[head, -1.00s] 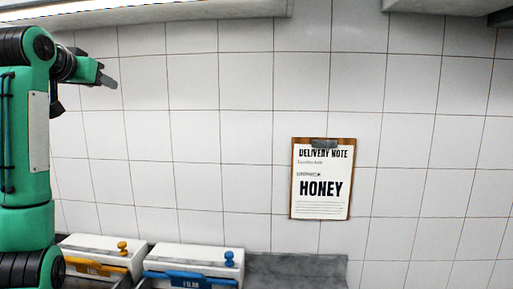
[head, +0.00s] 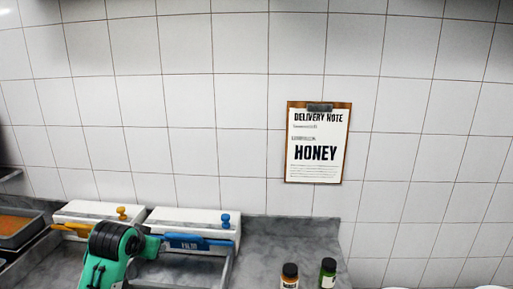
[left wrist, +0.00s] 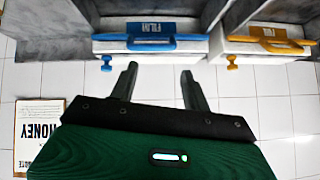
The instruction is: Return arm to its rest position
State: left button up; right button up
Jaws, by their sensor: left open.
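My left arm (head: 108,262), green with black joints, stands at the lower left of the head view, in front of the two film dispensers. Its fingertips cannot be made out there. In the left wrist view, my left gripper (left wrist: 158,88) shows two dark fingers spread apart with nothing between them, so it is open and empty. That view is upside down, with the blue-handled film dispenser (left wrist: 150,46) and the yellow-handled dispenser (left wrist: 268,46) beyond the fingers. My right gripper is in neither view.
The blue dispenser (head: 190,219) and yellow dispenser (head: 90,211) stand against the tiled wall. Two small bottles, orange-labelled (head: 289,276) and green (head: 327,273), stand right of them. A clipboard reading HONEY (head: 317,150) hangs above. A tray (head: 20,232) lies far left. Marble counter (head: 275,240) is partly bare.

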pick_arm(q)
jog(key=s+d+f+g, duration=0.2)
jog(key=s+f, duration=0.7)
jog(key=f, duration=0.1)
jog(key=s+d+f+g, duration=0.1)
jog(key=s+f, duration=0.3)
jog(key=s, duration=0.6)
jog(key=s+d+f+g, duration=0.15)
jog(key=s+f, duration=0.25)
jog(key=s, duration=0.6)
jog(key=s+d+f+g, duration=0.1)
jog(key=s+f, duration=0.4)
jog(key=s, duration=0.5)
notch_tip(320, 180, down, 30)
jog(key=f+g, duration=0.1)
jog(key=g, duration=0.1)
jog(key=s+a+f, duration=0.3)
jog(key=s+f, duration=1.6)
jog(key=shift+f+g, duration=0.15)
jog(key=shift+g, duration=0.2)
